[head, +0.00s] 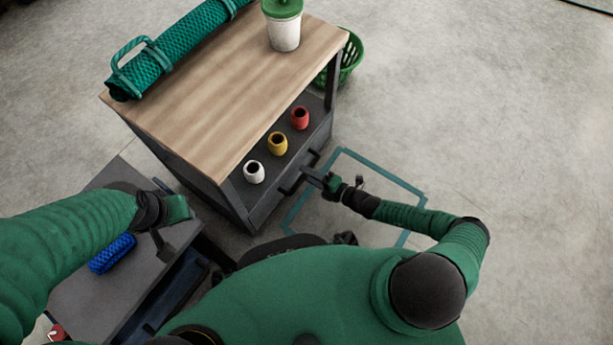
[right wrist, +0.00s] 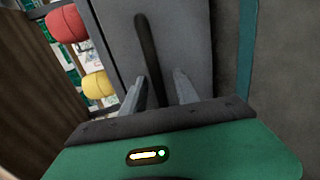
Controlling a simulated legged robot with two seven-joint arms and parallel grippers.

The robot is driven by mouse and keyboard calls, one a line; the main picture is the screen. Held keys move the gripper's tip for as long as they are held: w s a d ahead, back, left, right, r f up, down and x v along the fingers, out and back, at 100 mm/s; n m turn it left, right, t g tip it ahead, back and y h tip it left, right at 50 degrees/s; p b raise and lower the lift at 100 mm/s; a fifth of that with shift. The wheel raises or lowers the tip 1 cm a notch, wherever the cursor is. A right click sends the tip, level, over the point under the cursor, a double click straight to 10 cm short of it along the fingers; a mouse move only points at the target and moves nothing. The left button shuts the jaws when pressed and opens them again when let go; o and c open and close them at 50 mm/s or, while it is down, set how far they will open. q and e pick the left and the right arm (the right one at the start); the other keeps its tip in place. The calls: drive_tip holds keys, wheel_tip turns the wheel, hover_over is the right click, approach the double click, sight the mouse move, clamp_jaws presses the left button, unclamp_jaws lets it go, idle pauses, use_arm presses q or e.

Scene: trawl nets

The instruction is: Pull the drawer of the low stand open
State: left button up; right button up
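The low stand (head: 235,80) has a wooden top, a dark frame and an open shelf. Its grey drawer front (head: 265,208) lies below the shelf and looks flush with the frame. A dark bar handle (head: 288,188) sits on the front; in the right wrist view the handle (right wrist: 148,45) runs between my fingers. My right gripper (head: 316,177) is at the handle, and its fingers (right wrist: 160,90) stand apart on either side with visible gaps. My left gripper (head: 172,215) is over a grey side table, away from the stand; its finger opening is unclear.
White (head: 254,172), yellow (head: 277,144) and red (head: 300,118) spools stand on the shelf. A green net roll (head: 180,45) and a lidded cup (head: 284,25) are on top. A green basket (head: 350,60) stands behind. A blue roll (head: 112,253) lies on the side table (head: 80,290). Floor at right is clear.

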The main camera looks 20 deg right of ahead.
drive_tip(key=shift+w+a, duration=0.3)
drive_tip(key=shift+a, duration=0.05)
clamp_jaws()
drive_tip(key=shift+d+f, duration=0.1)
drive_tip(key=shift+f, duration=0.05)
idle(1.1)
